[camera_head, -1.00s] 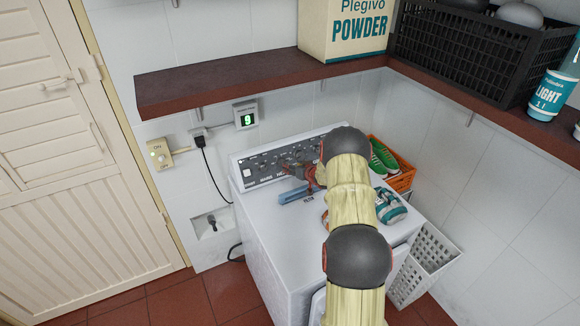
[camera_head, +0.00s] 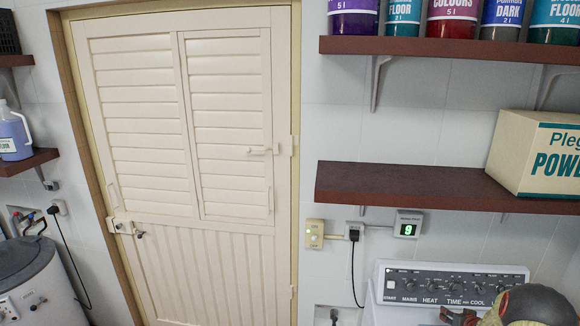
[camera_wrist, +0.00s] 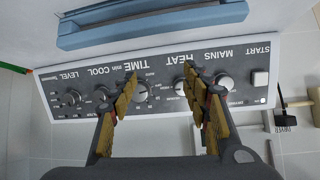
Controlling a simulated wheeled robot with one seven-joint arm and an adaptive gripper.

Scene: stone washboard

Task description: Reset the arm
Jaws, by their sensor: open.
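My gripper (camera_wrist: 160,80) is open and empty in the wrist view, its two yellow-padded fingers apart in front of the control panel (camera_wrist: 150,115). The panel appears upside down there, with its knobs and a white start button between and around the fingers. No contact with the panel can be made out. In the head view, part of my arm shows at the bottom right, in front of the same panel (camera_head: 450,270) of the white machine. The gripper is mostly cut off by the lower edge there.
A light blue bar-shaped handle (camera_wrist: 150,22) lies above the panel in the wrist view. A brown shelf (camera_head: 400,188) with a powder box (camera_head: 535,150) hangs above the machine. A cream louvred door (camera_head: 190,130) stands left. A round grey machine (camera_head: 35,275) stands at far left.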

